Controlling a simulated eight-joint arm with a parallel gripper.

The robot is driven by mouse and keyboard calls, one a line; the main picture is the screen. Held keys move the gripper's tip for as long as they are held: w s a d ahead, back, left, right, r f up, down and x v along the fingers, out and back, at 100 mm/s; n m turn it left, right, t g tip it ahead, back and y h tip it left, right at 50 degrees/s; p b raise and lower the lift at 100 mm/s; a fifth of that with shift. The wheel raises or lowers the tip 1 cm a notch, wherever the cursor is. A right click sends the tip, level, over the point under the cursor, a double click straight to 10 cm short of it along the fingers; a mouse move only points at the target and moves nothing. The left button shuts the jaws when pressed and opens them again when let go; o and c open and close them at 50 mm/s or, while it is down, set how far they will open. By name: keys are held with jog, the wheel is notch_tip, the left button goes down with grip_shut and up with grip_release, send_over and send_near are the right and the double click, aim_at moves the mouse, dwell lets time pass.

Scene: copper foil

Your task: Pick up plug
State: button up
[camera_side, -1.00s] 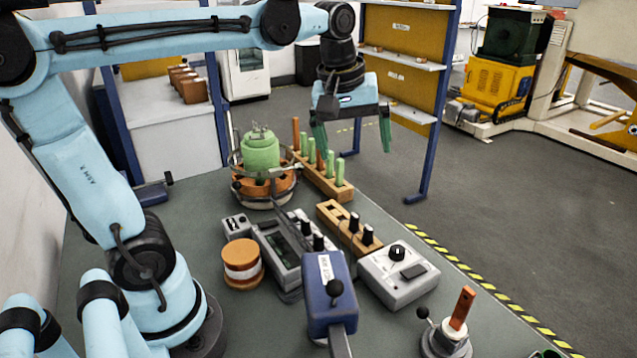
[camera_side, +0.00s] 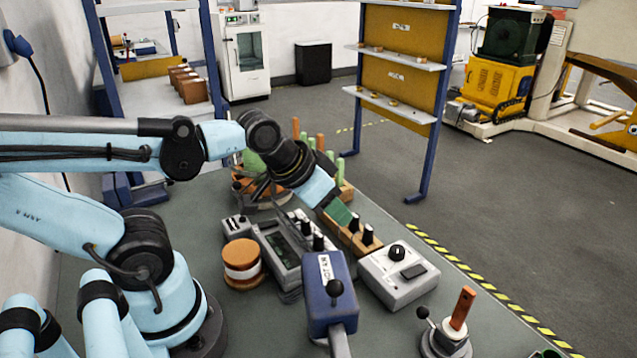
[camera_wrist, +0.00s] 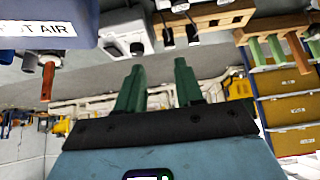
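Two black plug-like pieces stand in a wooden block (camera_side: 327,209) at mid-table; the nearer one (camera_side: 367,236) and the farther one (camera_side: 354,223) are upright. Which piece is the plug, I cannot tell. In the wrist view, which is turned over, black pieces (camera_wrist: 194,34) hang from the block (camera_wrist: 225,16), beyond my fingertips. My gripper (camera_wrist: 160,66) has green fingers spread apart with nothing between them. In the side view, my gripper (camera_side: 342,216) is tilted and overlaps the block; its exact gap to the pieces cannot be told.
A grey box with a knob (camera_side: 400,279) stands right of the block. A blue box (camera_side: 328,298) is in front, and a rack of green and brown pegs (camera_wrist: 245,35) is behind. A brown peg (camera_side: 463,306) stands on a round base. A copper-coloured spool (camera_side: 242,266) is left.

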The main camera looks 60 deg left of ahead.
jog(key=shift+w, duration=0.1)
jog(key=n+g, duration=0.2)
jog(key=g, duration=0.2)
send_near(355, 216)
jog(key=shift+y, duration=0.3)
jog(key=shift+d+x, duration=0.15)
jog(key=shift+x, duration=2.45)
jog(key=shift+d+x, duration=0.1)
jog(key=shift+x, duration=2.45)
grip_shut()
